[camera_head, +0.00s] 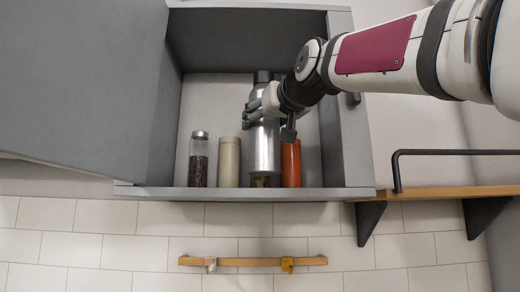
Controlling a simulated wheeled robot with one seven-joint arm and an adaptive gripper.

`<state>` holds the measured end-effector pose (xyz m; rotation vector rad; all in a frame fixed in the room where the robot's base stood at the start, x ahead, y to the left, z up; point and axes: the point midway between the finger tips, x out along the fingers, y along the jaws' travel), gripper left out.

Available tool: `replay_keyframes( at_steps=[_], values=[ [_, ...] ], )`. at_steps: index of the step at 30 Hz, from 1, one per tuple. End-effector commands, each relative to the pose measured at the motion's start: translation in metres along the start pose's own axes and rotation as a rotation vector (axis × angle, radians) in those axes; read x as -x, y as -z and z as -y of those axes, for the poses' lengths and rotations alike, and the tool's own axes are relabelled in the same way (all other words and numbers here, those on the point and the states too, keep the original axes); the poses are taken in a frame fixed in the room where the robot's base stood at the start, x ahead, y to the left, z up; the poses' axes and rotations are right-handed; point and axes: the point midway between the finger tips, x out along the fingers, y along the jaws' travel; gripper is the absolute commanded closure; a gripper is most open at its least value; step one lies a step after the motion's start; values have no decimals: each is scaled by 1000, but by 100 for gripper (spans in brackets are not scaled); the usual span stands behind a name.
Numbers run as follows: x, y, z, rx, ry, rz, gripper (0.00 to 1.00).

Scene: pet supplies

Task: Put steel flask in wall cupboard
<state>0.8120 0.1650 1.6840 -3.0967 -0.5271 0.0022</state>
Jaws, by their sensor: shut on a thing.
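The steel flask (264,150) is a silver cylinder with a dark cap, upright inside the open wall cupboard (150,192). My gripper (262,112) is shut on its upper part, reaching in from the right. The flask's lower end is close to the cupboard floor; I cannot tell whether it touches. A dark jar, mostly hidden, shows at the flask's foot. The cupboard's grey door (80,80) is swung open to the left.
In the cupboard stand a glass jar with dark contents (199,162), a beige canister (229,163) and, close right of the flask, an orange canister (291,164). A wooden shelf with a black rail (440,191) is at the right. A wooden hook rail (250,262) hangs below.

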Motion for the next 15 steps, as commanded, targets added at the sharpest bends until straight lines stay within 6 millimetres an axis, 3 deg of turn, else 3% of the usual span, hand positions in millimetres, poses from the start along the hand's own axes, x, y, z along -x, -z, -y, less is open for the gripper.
replay_keyframes(
  at_steps=[4,15],
  values=[
    [-4,-2,-2,0,1,-4,82],
    [-4,-34,-2,-1,1,-4,82]
  ],
)
